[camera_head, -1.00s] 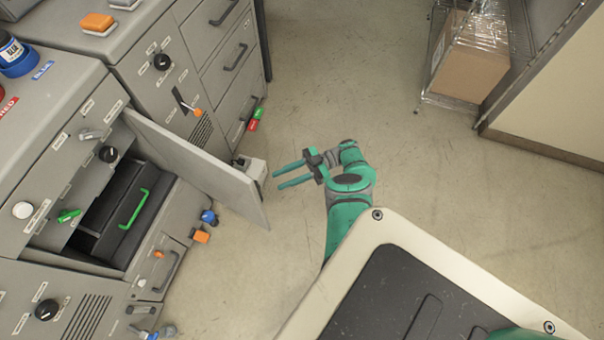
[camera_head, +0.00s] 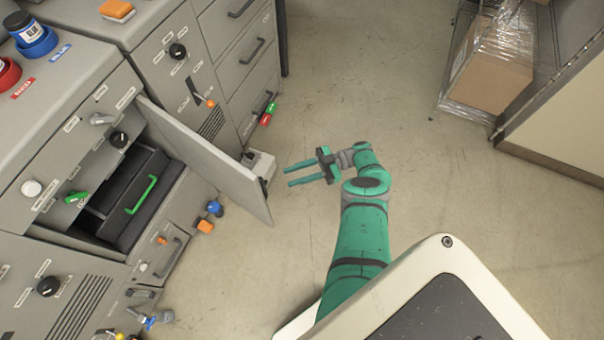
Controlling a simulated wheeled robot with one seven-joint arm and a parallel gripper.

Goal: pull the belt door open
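The grey belt door (camera_head: 205,160) stands swung out from the machine front, its free edge toward my gripper. A black piece shows near that free edge. Behind the door is an opening with a dark box inside that has a green handle (camera_head: 141,195). My gripper (camera_head: 287,176) is to the right of the door, its two teal fingers pointing left and spread apart with nothing between them. A gap of floor shows between the fingertips and the door in the picture.
Grey cabinets (camera_head: 228,84) with drawers line the left and back. A blue item (camera_head: 214,208) and an orange item (camera_head: 205,226) sit below the door. A wire rack with a wrapped carton (camera_head: 491,70) stands at the upper right. The floor (camera_head: 370,95) between is clear.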

